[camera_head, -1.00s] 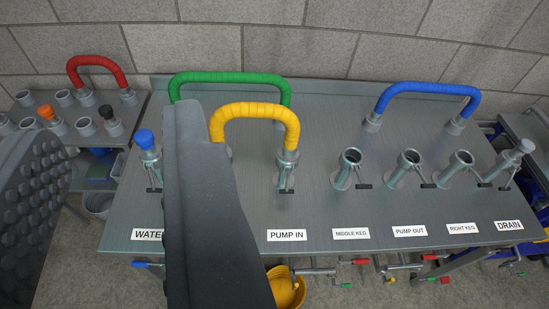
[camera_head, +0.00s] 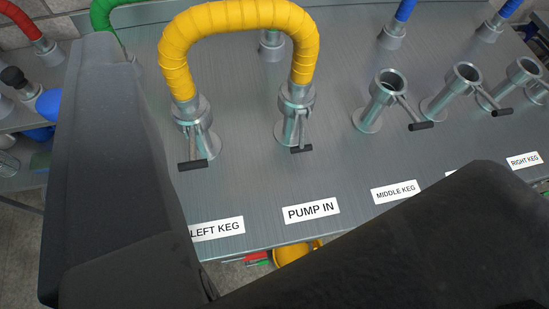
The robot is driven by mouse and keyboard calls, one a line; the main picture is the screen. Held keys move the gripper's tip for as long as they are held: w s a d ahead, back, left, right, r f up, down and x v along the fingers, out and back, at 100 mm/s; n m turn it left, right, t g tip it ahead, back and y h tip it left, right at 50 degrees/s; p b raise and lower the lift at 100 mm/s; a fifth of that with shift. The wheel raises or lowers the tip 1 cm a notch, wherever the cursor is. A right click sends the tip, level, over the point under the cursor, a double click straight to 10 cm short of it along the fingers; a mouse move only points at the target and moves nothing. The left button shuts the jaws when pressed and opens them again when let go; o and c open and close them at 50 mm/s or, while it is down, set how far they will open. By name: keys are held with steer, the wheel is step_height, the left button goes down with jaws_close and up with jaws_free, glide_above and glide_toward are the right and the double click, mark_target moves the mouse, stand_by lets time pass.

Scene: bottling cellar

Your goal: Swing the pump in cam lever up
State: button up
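The pump in cam lever (camera_head: 302,149) hangs down on the front of the pump in coupling (camera_head: 291,119), its black grip pointing down. The yellow hose (camera_head: 240,15) arches from the left keg coupling to the pump in coupling. The PUMP IN label (camera_head: 311,210) is on the bench in front. My gripper (camera_head: 292,108) is open and empty. Its dark fingers stand wide apart, one at the left edge, one at the lower right. The lever shows in the gap between them, and no contact with it is visible.
The left keg lever (camera_head: 192,164) hangs close to the left. The middle keg coupling (camera_head: 381,100) stands open to the right, its lever (camera_head: 421,126) sticking out sideways. The green hose (camera_head: 103,17) is behind my left finger. A yellow bucket (camera_head: 293,255) is below the bench edge.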

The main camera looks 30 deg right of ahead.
steer(key=w+d+f+m+g+h, duration=0.1)
steer(key=d+f, duration=0.1)
steer(key=f, duration=0.5)
steer(key=w+d+f+m+h, duration=0.1)
steer(key=d+f, duration=0.2)
steer(key=f, duration=0.5)
steer(key=m+g+h+b, duration=0.1)
steer(key=m+g+h, duration=0.1)
steer(key=h, duration=0.2)
glide_toward(302, 140)
steer(key=b+x, duration=0.4)
steer(key=x, duration=0.5)
steer(key=shift+f, duration=0.1)
steer(key=shift+c, duration=0.3)
jaws_close()
steer(key=shift+a, duration=0.15)
